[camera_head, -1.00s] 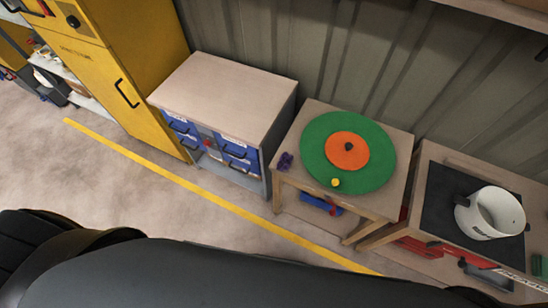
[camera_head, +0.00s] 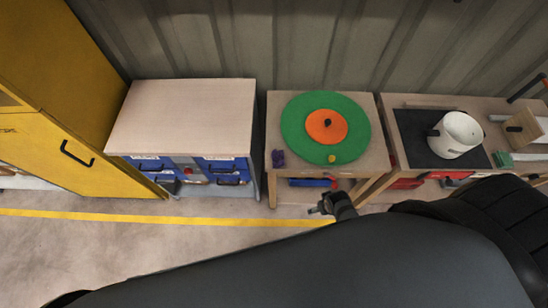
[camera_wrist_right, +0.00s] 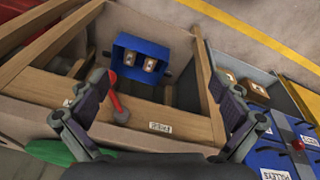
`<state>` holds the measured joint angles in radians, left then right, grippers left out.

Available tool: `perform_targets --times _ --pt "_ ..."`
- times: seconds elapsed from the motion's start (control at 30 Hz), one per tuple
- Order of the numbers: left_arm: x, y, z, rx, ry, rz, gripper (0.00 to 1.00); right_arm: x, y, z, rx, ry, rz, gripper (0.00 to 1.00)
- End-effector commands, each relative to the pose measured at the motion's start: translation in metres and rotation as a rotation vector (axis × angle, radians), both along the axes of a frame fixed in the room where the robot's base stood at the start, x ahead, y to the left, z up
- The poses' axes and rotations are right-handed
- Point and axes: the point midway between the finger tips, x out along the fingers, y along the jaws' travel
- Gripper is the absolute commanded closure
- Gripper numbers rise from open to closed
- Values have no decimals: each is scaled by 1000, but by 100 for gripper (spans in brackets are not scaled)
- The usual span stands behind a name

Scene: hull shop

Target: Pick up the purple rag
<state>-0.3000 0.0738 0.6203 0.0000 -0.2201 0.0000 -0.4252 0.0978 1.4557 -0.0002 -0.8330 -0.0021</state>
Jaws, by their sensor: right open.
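The purple rag (camera_head: 278,158) is a small crumpled piece on the front left corner of the small wooden table (camera_head: 279,109), left of the green disc. I cannot make it out in the right wrist view. My right gripper (camera_head: 319,207) is in front of the table's front edge, to the right of the rag and apart from it. In the right wrist view the right gripper (camera_wrist_right: 163,108) is open, with nothing between its fingers and the table's front rail beyond them. My left gripper is not in view.
A green disc (camera_head: 295,138) with an orange centre (camera_head: 318,133) and yellow knob covers most of the tabletop. A blue bin (camera_wrist_right: 145,62) sits below. A cabinet (camera_head: 185,105) stands left across a gap; a bench with a white pot (camera_head: 458,132) stands right.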

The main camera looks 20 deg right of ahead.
Motion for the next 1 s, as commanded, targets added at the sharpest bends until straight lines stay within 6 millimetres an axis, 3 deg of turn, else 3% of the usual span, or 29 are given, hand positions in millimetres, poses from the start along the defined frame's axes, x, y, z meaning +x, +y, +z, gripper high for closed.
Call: perform_targets --times 0.1,0.47,0.6,0.73,1.0 --pt "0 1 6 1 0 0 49 19 3 38 -2 -18 8 0" --pt "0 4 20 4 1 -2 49 58 15 158 -15 -51 68 0" --pt "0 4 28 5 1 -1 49 79 23 213 -37 -46 165 0" --pt "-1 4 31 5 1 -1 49 103 29 220 -62 3 319 0" --pt "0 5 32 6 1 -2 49 156 51 194 -79 98 646 0"
